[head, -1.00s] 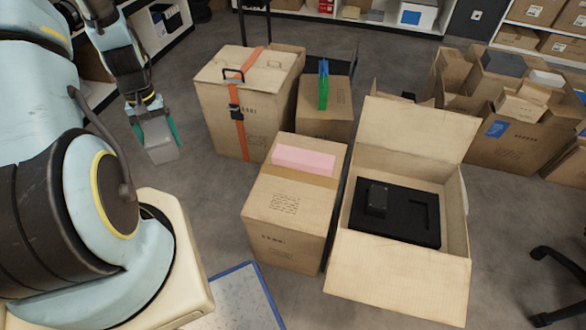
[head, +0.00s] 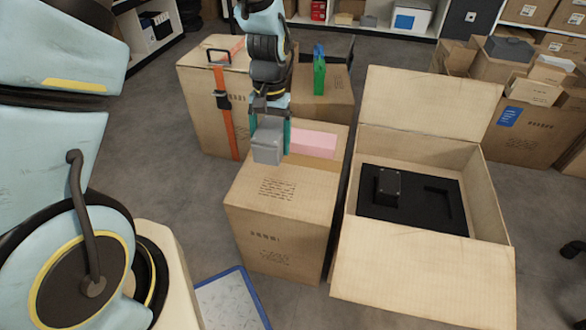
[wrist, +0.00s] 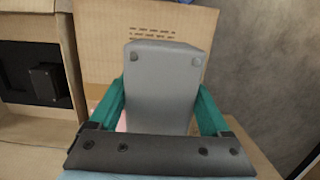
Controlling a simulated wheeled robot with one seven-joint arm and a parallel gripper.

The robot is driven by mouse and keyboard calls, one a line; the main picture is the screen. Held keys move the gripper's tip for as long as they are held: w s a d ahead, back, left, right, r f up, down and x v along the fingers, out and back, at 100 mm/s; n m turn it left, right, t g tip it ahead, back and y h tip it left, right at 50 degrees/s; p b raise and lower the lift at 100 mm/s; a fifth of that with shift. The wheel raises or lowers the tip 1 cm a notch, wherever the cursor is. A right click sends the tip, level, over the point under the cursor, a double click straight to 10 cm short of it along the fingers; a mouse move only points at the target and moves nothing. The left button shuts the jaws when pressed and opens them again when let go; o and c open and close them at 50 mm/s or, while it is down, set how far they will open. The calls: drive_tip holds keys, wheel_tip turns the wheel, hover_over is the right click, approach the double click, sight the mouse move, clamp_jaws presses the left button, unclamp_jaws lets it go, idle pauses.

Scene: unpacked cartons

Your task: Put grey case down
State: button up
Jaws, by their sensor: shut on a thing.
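The grey case (head: 267,153) is a small box held upright in my gripper (head: 270,133). The teal fingers are shut on its two sides. In the head view it appears at the left part of the top of a closed carton (head: 285,190), beside a pink block (head: 313,144). I cannot tell whether the case touches the carton top. In the wrist view the case (wrist: 165,85) fills the middle between both teal fingers, with the printed carton face (wrist: 100,40) behind it.
An open carton (head: 420,265) to the right holds a black foam insert (head: 412,212) with a dark box (head: 388,186) in it. Behind stand a carton with an orange strap (head: 224,110) and one with a green item (head: 319,75). A blue-edged board (head: 228,300) lies on the floor.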

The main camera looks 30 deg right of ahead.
sight(275, 182)
wheel_tip(275, 182, down, 10)
drive_tip(key=shift+s+d+f+b, duration=0.1)
drive_tip(key=shift+s+d+b, duration=0.05)
drive_tip(key=shift+b, duration=0.75)
drive_tip(key=shift+f, duration=0.15)
drive_tip(key=o, duration=1.3)
drive_tip(key=r, duration=0.4)
drive_tip(key=r+p, duration=0.1)
drive_tip(key=r, duration=0.3)
drive_tip(key=w+d+r+p, duration=0.1)
drive_tip(key=r, duration=0.3)
drive_tip(key=shift+r, duration=0.2)
drive_tip(key=w+a+r+n+h, duration=0.1)
drive_tip(key=w+a+r, duration=0.15)
drive_tip(key=a, duration=0.35)
drive_tip(key=w+a+r+n, duration=0.2)
drive_tip(key=a+r, duration=0.2)
drive_tip(key=a, duration=0.2)
drive_tip(key=s+a+r+n+t, duration=0.1)
drive_tip(key=a+r+n, duration=0.1)
drive_tip(key=a, duration=0.7)
drive_tip(key=s+a+r+n+t, duration=0.1)
drive_tip(key=a+r+n, duration=0.1)
drive_tip(key=a, duration=0.6)
drive_tip(key=shift+s+a+r+t, duration=0.3)
drive_tip(key=shift+s+a+r, duration=0.1)
drive_tip(key=shift+r, duration=0.1)
